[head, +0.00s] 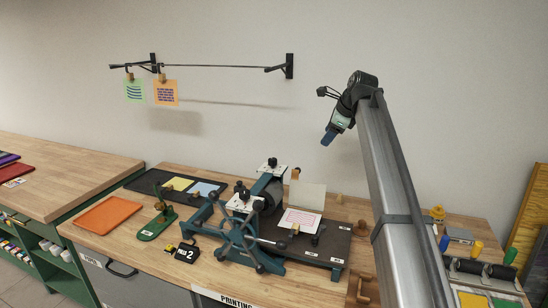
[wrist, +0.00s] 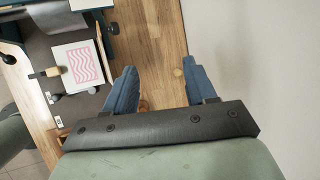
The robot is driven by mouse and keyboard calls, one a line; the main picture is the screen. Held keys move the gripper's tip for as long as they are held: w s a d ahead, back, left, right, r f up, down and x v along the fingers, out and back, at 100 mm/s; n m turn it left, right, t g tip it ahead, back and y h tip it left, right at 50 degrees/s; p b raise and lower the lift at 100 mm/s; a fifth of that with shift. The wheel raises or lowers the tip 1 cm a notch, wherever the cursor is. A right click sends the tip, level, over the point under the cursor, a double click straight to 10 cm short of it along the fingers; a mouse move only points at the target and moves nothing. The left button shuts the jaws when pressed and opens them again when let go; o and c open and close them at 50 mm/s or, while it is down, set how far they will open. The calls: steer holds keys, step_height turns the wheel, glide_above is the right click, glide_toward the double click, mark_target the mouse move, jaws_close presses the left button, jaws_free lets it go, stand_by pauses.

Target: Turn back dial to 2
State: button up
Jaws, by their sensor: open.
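The press (head: 240,230) stands mid-table, with a spoked wheel in front. Its back dial (head: 272,162) looks like a small black knob on a white plate at the far end of the roller. A similar front dial (head: 240,187) sits on the nearer white plate. The knob settings are too small to read. My gripper (head: 329,136) is high above the table, right of and above the press. In the wrist view my gripper (wrist: 158,75) has its blue fingers spread, with nothing between them but bare table below. Neither dial shows clearly in the wrist view.
A black tag (head: 184,253) marked 2 lies in front of the press. The press bed (head: 335,245) carries a printed sheet (head: 300,221). A green clamp-like tool (head: 158,222) stands left. A line with hung cards (head: 166,92) crosses the wall. Rollers (head: 485,270) lie at right.

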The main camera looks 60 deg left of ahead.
mark_target(273, 159)
steer(key=s+a+r+m+h, duration=0.1)
steer(key=s+a+r+m, duration=0.15)
steer(key=s, duration=0.45)
steer(key=s+a+r+m+h, duration=0.1)
steer(key=s+r+m+h, duration=0.15)
steer(key=s, duration=0.45)
steer(key=shift+m+g+y, duration=0.3)
steer(key=shift+g+y, duration=0.1)
steer(key=shift+y, duration=0.05)
steer(key=x, duration=1.4)
steer(key=shift+d+f, duration=0.25)
steer(key=shift+f, duration=0.05)
steer(key=shift+c, duration=0.4)
steer(key=c, duration=1)
steer(key=shift+o, duration=0.2)
